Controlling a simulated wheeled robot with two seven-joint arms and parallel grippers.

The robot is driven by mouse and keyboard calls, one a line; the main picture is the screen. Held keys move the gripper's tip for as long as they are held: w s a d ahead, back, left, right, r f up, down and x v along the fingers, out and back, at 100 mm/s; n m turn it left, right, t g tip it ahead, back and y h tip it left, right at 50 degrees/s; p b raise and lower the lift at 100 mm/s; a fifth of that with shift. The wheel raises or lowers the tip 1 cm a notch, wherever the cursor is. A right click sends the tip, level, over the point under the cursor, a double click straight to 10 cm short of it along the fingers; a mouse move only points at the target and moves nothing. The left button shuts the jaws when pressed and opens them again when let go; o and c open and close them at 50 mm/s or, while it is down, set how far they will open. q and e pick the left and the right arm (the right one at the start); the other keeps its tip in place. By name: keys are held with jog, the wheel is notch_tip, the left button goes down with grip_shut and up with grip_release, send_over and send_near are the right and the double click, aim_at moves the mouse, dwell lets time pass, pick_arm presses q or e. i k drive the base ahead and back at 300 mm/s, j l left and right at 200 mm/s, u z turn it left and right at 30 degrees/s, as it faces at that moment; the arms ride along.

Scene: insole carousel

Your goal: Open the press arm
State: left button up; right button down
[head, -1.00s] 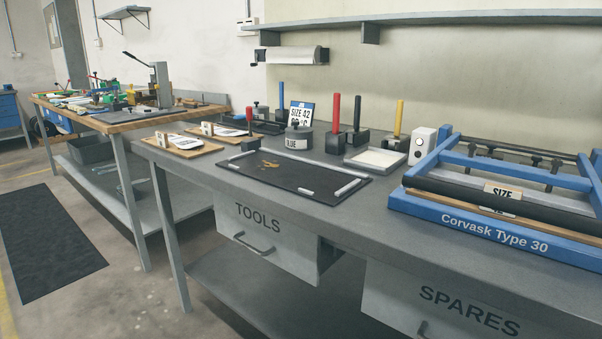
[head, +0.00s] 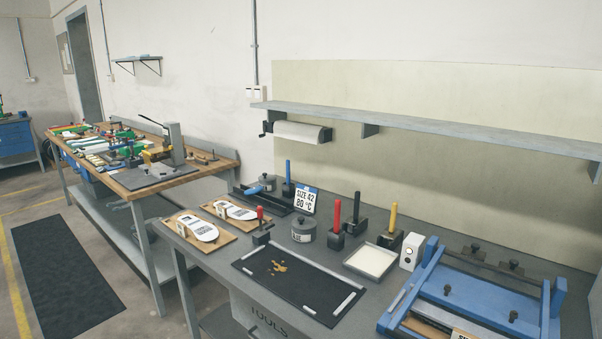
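A grey metal press-like device (head: 175,142) stands on the wooden-topped bench at left. A thin lever with a dark handle (head: 150,121) rises from it toward the left. At the lower right edge is a blue frame device (head: 424,283) with a blue panel and dark knobs, partly cut off by the frame. I cannot tell for sure which of these carries the press arm. Neither of my grippers is in view.
A shelf (head: 430,124) runs along the wall. Floor at left, with a dark mat (head: 66,278), is clear.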

aim_at(522, 329)
jog(key=z, duration=1.25)
